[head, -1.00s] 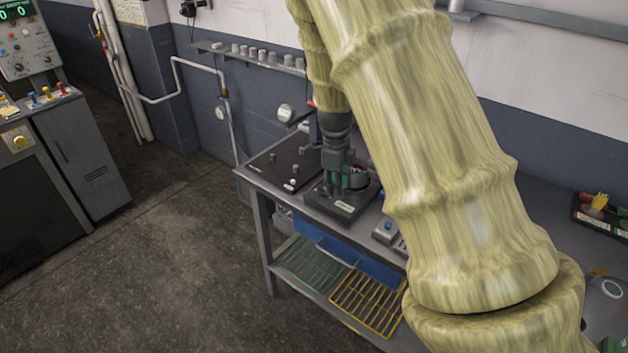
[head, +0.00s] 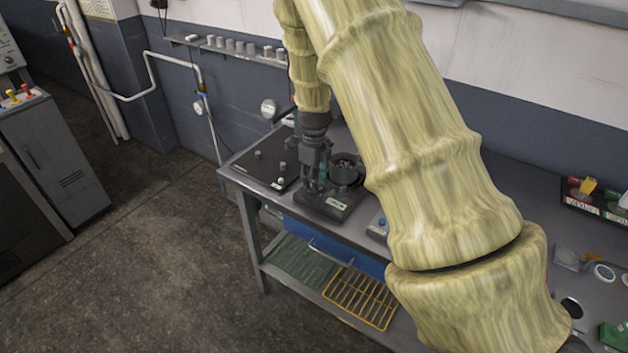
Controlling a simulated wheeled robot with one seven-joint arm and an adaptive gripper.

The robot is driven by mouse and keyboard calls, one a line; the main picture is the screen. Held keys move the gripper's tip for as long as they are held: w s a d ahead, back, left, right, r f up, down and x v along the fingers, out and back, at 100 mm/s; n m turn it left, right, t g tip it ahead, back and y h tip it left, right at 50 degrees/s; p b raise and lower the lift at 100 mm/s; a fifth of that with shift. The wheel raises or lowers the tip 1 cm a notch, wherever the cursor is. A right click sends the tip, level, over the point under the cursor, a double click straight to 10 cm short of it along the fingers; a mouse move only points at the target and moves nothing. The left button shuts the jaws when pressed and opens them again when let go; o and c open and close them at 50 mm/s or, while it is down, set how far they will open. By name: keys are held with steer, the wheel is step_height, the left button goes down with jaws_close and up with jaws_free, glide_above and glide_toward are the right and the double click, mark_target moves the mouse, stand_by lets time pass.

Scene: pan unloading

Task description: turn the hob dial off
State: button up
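A dark flat unit, which looks like the hob (head: 351,196), sits on the bench with a small pale label on its front. A dark round pan or pot (head: 348,170) stands at its back right. My gripper (head: 315,187) points down over the hob's left part, close in front of the pan. Its fingers are small and dark here, so I cannot tell whether they are open or shut, or touching anything. I cannot make out the hob dial; the gripper may hide it.
A black panel (head: 255,163) with small knobs lies left of the hob. A small device with a blue button (head: 381,222) is to its right. The grey bench (head: 510,214) carries trays (head: 590,200) at far right. My arm covers much of the bench's middle.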

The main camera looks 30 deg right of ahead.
steer(key=shift+s+f, duration=0.2)
steer(key=shift+f, duration=0.1)
steer(key=shift+w+f, duration=0.25)
steer(key=shift+f, duration=0.4)
steer(key=shift+s+r, duration=0.1)
steer(key=shift+s, duration=0.05)
steer(key=shift+c, duration=0.6)
steer(key=shift+a, duration=0.1)
jaws_close()
